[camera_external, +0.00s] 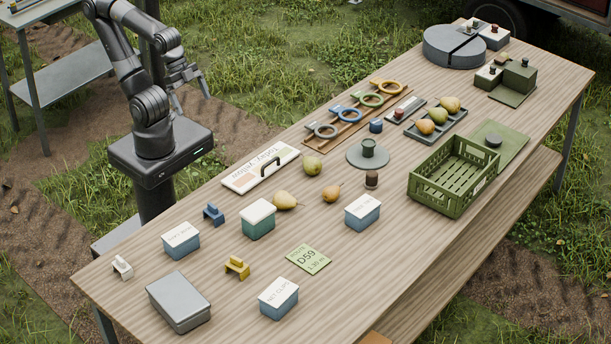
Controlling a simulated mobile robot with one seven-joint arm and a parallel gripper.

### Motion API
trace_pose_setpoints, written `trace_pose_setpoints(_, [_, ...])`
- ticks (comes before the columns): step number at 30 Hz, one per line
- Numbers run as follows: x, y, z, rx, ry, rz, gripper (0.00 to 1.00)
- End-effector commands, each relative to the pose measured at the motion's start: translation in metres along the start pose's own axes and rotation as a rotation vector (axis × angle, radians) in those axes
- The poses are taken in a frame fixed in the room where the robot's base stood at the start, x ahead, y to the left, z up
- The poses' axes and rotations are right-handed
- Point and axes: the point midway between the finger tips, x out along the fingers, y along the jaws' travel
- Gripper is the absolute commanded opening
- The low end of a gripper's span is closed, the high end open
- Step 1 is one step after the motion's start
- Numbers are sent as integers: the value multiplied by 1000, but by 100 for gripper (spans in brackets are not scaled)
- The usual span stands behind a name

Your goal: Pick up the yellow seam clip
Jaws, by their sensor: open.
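The yellow seam clip (237,267) sits on the wooden table toward the near left end, between a blue box with a white lid and a green card. A blue clip (213,214) of similar shape stands farther back, and a white clip (122,267) is near the table's left edge. My gripper (204,87) is open and empty, raised beyond the table's back edge, well away from the yellow clip.
White-lidded boxes (181,240), (279,298), (258,219) and a grey case (179,302) stand around the clip. The green card (308,260) lies to its right. Pears (286,201), a green crate (454,178) and ring-handled tools (343,115) occupy the table farther right.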

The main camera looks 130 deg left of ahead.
Motion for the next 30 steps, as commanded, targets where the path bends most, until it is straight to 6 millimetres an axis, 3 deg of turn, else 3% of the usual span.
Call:
trace_pose_setpoints(5, [0, 0, 0, 2, 0, 0, 84])
trace_pose_setpoints(21, [0, 0, -1, 3, 0, 0, 40])
trace_pose_setpoints(30, [0, 1, -5, 2, -4, 2, 39])
